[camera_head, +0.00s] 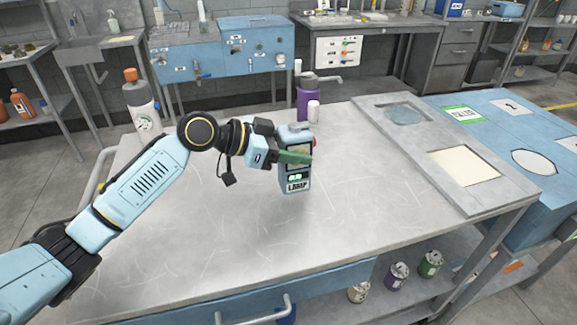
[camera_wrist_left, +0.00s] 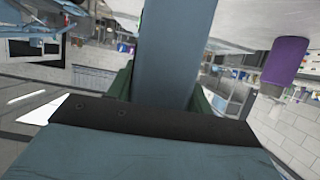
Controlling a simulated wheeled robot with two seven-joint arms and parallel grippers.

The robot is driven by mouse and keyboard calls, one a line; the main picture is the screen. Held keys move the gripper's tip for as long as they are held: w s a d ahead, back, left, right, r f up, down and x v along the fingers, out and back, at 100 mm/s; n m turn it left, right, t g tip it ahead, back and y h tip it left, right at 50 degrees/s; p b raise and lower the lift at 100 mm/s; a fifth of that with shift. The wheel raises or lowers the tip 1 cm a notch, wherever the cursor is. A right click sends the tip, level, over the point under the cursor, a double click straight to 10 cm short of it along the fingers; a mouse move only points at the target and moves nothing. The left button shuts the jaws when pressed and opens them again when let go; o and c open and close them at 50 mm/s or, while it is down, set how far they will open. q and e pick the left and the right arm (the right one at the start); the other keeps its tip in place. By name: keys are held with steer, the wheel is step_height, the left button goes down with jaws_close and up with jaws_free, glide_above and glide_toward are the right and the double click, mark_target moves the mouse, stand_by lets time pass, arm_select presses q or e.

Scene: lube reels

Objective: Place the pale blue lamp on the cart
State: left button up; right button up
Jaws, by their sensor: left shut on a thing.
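The pale blue lamp (camera_head: 297,186) has a dark panel on its face and a white label reading LAMP. It is upright at the middle of the metal worktop, and I cannot tell whether its base touches the top. My left gripper (camera_head: 296,156) is shut on the lamp at its upper half, with a green finger across its front. In the left wrist view the lamp (camera_wrist_left: 166,55) is a broad blue-grey slab between the fingers. The cart is probably the metal-topped table (camera_head: 230,240) with blue drawers and a handle under the lamp. My right gripper does not show.
A grey panel (camera_head: 380,108) lies at the right. The front of the worktop is clear.

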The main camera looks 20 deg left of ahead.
mark_target(293, 166)
arm_select(q)
steer(key=shift+f, duration=0.6)
step_height(293, 166, down, 2)
steer(key=shift+f, duration=0.15)
steer(key=shift+f+b, duration=0.3)
steer(key=shift+f, duration=0.1)
steer(key=shift+w, duration=0.1)
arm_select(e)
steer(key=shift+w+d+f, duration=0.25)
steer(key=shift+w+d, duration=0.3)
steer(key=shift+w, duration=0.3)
arm_select(q)
steer(key=shift+f, duration=0.15)
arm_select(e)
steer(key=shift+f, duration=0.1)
arm_select(q)
steer(key=o, duration=1.4)
steer(key=shift+c, duration=0.2)
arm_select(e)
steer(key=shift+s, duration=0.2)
